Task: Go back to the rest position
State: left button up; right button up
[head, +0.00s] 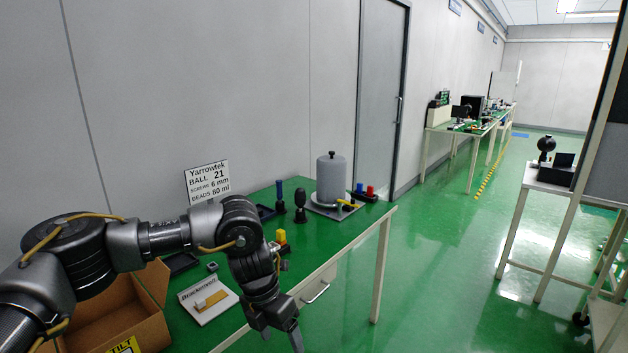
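My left arm reaches in from the left over the green table (345,232). It bends at the elbow, and my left gripper (281,331) hangs down at the table's front edge, near the bottom of the head view. Its fingertips are partly cut off by the frame, so I cannot tell whether it is open or shut. I see no object in it. My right arm and gripper are not in view.
An open cardboard box (152,283), partly behind my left arm, and a white card (208,299) are near the arm. A trolley (548,182) stands at right; the green floor (440,270) between is clear.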

pick_arm(q)
jog(key=w+d+f+n+h, duration=0.2)
jog(key=d+f+n+h, duration=0.65)
jog(key=d+f, duration=0.35)
jog(key=s+a+f+n+t+y, duration=0.1)
jog(key=a+f+n+t, duration=0.3)
jog(key=f+n, duration=0.65)
jog(key=s+a+f+n+t+y, duration=0.1)
jog(key=s+a+f+n+t, duration=0.15)
jog(key=a+f+n, duration=0.7)
jog(key=s+a+f+n+y, duration=0.3)
jog(key=s+a+f, duration=0.2)
jog(key=s+f, duration=0.6)
jog(key=s+a+f+n+y, duration=0.3)
jog(key=s+a+f+n, duration=0.15)
jog(key=s+f, duration=0.6)
jog(key=s+a+f+n+g+y, duration=0.1)
jog(key=s+a+f, duration=0.1)
jog(key=s, duration=0.6)
jog(key=s+a+f+n+g+y, duration=0.1)
jog(key=s+a+f+g, duration=0.1)
jog(key=s+a, duration=0.3)
jog(key=s+a+f+n+g+y, duration=0.1)
jog(key=s+a+f+n+g, duration=0.1)
jog(key=s, duration=0.9)
jog(key=shift+s+a+f, duration=0.3)
jog(key=shift+a+f, duration=0.6)
